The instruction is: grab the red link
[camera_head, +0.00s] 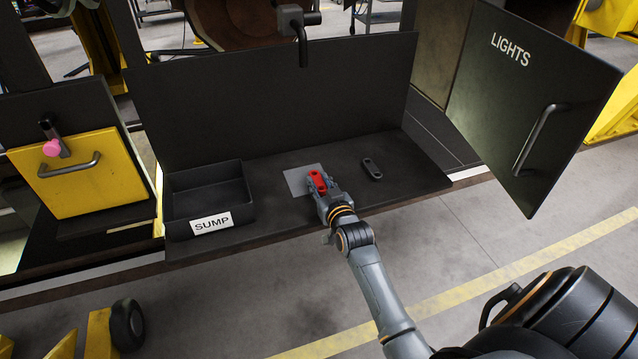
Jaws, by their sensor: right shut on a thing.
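The red link (318,179) is a small elongated piece over the grey square plate (296,182) on the dark shelf. My right gripper (321,187) reaches in from the lower right and is shut on the red link. The gripper covers the near part of the link, and I cannot tell whether the link still touches the plate. My left gripper is not in view.
A dark link (372,168) lies on the shelf to the right. The open LIGHTS door (535,100) is at the right, and a yellow panel (82,172) with a handle is at far left.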

